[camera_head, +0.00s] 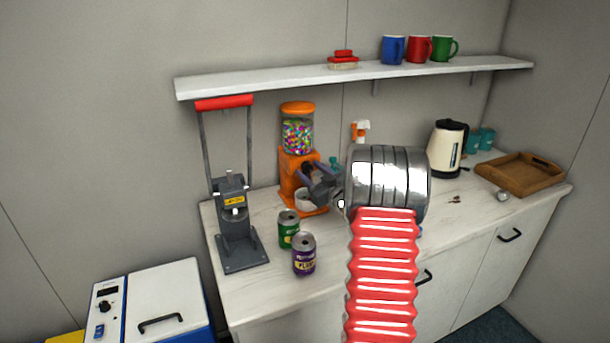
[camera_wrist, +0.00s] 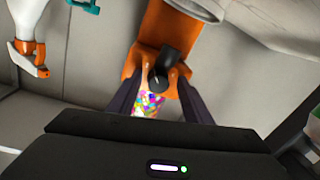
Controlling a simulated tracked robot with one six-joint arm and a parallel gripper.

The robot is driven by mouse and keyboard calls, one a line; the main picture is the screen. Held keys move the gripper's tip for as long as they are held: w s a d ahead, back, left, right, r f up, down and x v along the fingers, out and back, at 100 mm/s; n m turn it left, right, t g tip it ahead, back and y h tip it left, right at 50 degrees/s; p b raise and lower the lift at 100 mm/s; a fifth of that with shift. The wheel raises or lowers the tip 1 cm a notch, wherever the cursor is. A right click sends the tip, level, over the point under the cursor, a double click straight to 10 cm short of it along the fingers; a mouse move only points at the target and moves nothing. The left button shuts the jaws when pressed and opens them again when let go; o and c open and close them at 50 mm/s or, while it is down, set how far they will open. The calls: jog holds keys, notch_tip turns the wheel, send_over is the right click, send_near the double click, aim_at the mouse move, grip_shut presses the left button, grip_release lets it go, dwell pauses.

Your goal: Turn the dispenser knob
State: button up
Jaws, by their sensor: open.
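The orange candy dispenser (camera_head: 297,138) stands on the counter against the wall, its clear globe full of coloured candies. Its dark knob (camera_wrist: 160,78) shows in the wrist view on the orange body. In the wrist view my gripper's two fingers (camera_wrist: 160,88) are spread, one on each side of the knob. I cannot tell whether they touch it. The candies (camera_wrist: 148,103) show between the fingers. A white bowl (camera_head: 305,201) sits at the dispenser's base, partly hidden.
A green can (camera_head: 288,229) and a purple can (camera_head: 304,255) stand in front of the dispenser. A can crusher (camera_head: 238,225) with a red handle stands left. A spray bottle (camera_head: 360,131) is behind my arm. A shelf (camera_head: 280,82) runs above.

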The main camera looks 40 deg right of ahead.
jog(key=shift+s, duration=0.1)
jog(key=s+a, duration=0.2)
jog(key=s, duration=1.1)
jog(key=shift+s+a, duration=0.15)
jog(key=shift+a, duration=0.15)
jog(key=n, duration=0.3)
jog(key=shift+s+d+r+n, duration=0.1)
jog(key=shift+s+d+n, duration=0.1)
jog(key=shift+n, duration=0.1)
jog(key=shift+w, duration=0.15)
jog(key=w, duration=0.4)
jog(key=w+d, duration=0.1)
jog(key=w, duration=0.4)
jog(key=w+d, duration=0.1)
jog(key=w, duration=0.3)
jog(key=shift+w+d, duration=0.15)
jog(key=shift+d, duration=0.1)
jog(key=shift+c, duration=0.3)
